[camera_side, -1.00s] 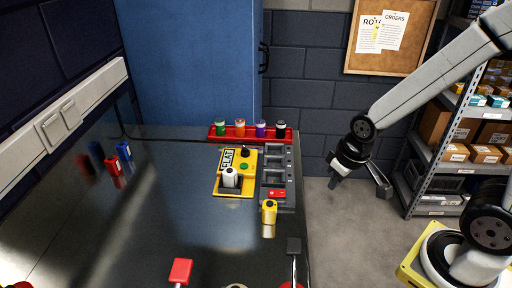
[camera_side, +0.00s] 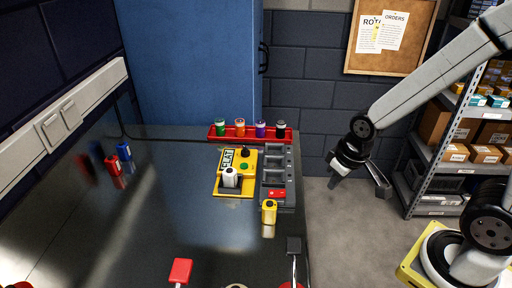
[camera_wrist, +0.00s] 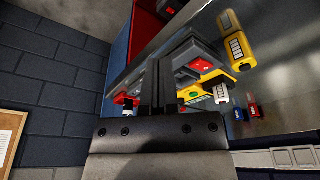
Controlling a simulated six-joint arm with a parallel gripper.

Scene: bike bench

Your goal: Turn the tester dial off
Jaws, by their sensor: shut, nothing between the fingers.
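The yellow tester (camera_side: 221,188) sits on the dark bench, with a display, a green button and a small black dial (camera_side: 245,151) near its back edge. A white block-shaped item (camera_side: 230,177) stands on its front part. In the wrist view the tester (camera_wrist: 217,79) shows sideways beyond the fingers, with the green button visible; I cannot make out the dial's setting. My gripper (camera_side: 334,184) is off the bench's right side, well away from the tester, shut and empty. Its dark fingers show in the wrist view (camera_wrist: 158,85).
A grey holder (camera_side: 291,165) with a red item stands right of the tester. A red tray (camera_side: 216,139) with several coloured pots lies behind. A yellow item (camera_side: 269,212) stands in front; red and blue items (camera_side: 124,150) stand left. The bench middle is clear.

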